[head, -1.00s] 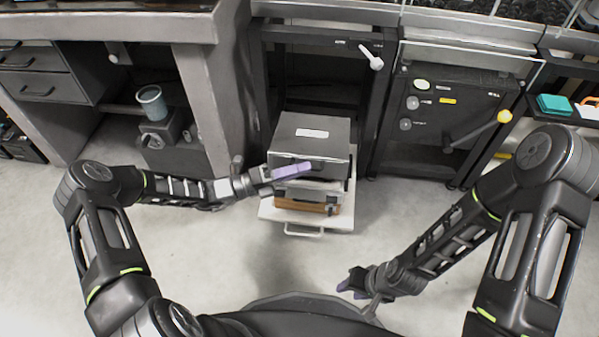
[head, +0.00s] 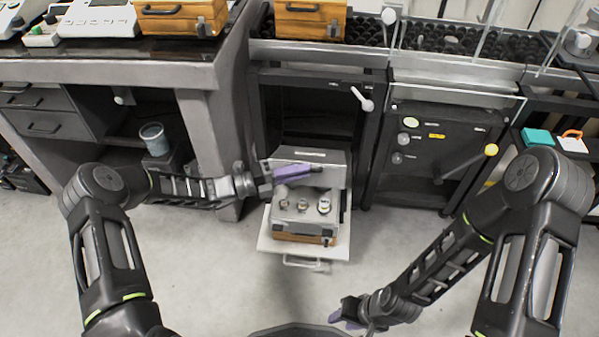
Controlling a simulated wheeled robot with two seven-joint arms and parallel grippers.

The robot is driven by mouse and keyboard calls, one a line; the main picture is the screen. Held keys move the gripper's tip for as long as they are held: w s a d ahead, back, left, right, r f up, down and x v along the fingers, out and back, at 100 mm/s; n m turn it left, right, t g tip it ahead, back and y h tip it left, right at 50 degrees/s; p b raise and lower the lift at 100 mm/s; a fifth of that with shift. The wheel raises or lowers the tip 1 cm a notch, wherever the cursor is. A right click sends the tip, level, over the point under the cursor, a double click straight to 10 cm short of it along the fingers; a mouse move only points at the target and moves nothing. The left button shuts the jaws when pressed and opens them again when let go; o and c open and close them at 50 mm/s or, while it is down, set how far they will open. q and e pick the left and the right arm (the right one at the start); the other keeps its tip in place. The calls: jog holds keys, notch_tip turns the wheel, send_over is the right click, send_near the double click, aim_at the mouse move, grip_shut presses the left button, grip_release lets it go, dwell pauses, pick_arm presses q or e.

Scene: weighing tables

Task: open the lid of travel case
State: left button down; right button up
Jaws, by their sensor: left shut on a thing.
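The grey travel case (head: 312,224) stands on a pulled-out light shelf (head: 270,243) under the bench. Its lid (head: 322,160), with a pale label, is tilted up. Several small metal weights (head: 303,204) show in the grey insert inside. My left gripper (head: 294,176), with purple fingers, is shut on the lid at its left front edge. The fingers hide part of the lid edge. My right gripper (head: 346,312) is low over the floor, away from the case; its finger gap is not clear.
An orange wooden case (head: 303,238) lies beneath the grey one. The shelf has a front handle (head: 305,263). A dark cabinet (head: 436,160) is to the right. The floor in front is clear.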

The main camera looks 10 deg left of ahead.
pick_arm(q)
jog(key=c, duration=1.5)
grip_release()
jog(key=p+v, duration=0.1)
jog(key=v, duration=0.7)
jog(key=shift+d, duration=0.1)
